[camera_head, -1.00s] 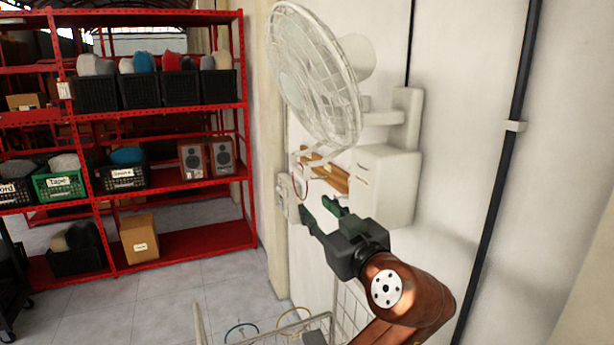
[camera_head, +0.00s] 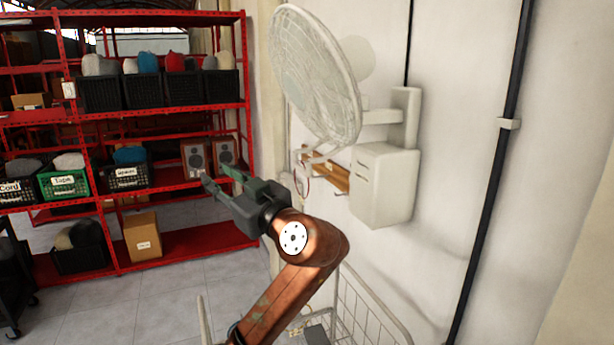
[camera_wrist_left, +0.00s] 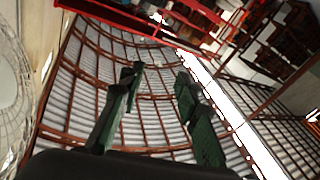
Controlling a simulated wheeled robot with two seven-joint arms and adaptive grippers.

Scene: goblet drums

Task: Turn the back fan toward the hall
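The white wall fan (camera_head: 315,75) hangs on the wall at the upper middle of the head view, its caged head facing left. A bracket joins it to a white box (camera_head: 385,185) on the wall. Part of the fan cage (camera_wrist_left: 12,95) shows at the left edge of the left wrist view. My left gripper (camera_head: 214,180) is below and to the left of the fan, apart from it. Its green fingers (camera_wrist_left: 160,95) are spread with nothing between them. My right gripper is not seen.
A red shelf rack (camera_head: 180,115) with black bins, speakers and a cardboard box (camera_head: 142,236) stands at the left. A wire basket (camera_head: 365,310) is low by the wall. A wooden rail (camera_head: 325,168) is under the fan. Floor shows between rack and wall.

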